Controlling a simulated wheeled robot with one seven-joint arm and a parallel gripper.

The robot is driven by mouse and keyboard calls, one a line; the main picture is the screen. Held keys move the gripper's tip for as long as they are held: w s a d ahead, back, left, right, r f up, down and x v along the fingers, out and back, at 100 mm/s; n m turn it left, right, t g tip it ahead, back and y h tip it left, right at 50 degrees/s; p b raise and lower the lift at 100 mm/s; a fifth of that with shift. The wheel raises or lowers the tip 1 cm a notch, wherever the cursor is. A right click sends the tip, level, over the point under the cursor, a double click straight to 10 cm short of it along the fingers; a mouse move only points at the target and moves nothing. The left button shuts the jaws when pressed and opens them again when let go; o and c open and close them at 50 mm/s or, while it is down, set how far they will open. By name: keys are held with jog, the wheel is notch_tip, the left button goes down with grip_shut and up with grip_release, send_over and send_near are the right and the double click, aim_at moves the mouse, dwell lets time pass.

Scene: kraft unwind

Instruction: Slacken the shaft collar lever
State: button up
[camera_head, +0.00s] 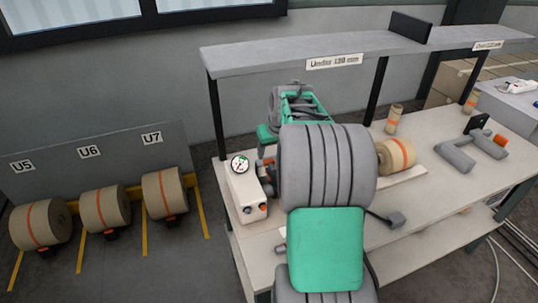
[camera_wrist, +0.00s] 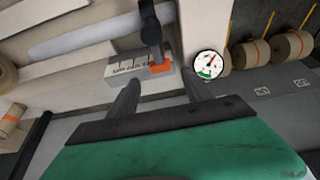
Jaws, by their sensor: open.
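In the wrist view, an orange piece (camera_wrist: 160,67) sits at the foot of a dark upright part (camera_wrist: 150,28), beside a grey block (camera_wrist: 125,73) with lettering I cannot fully read. It may be the collar lever, but I cannot tell for sure. My gripper (camera_wrist: 160,84) is open, with its two dark fingers apart and nothing between them. The orange piece appears just beyond the fingertips, and I see no contact.
A white box with a gauge (camera_head: 240,164) stands left of my arm; the gauge also shows in the wrist view (camera_wrist: 208,65). A shelf (camera_head: 275,57) overhangs the bench (camera_head: 425,215). Grey cylindrical parts (camera_head: 470,153) lie at right. Banded rolls (camera_head: 105,208) stand on the left.

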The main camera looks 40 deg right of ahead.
aim_at(269, 160)
jog(key=p+x, duration=0.1)
jog(key=x, duration=0.4)
jog(key=shift+w+f, duration=0.1)
jog(key=shift+f, duration=0.2)
grip_shut()
dwell(1.0)
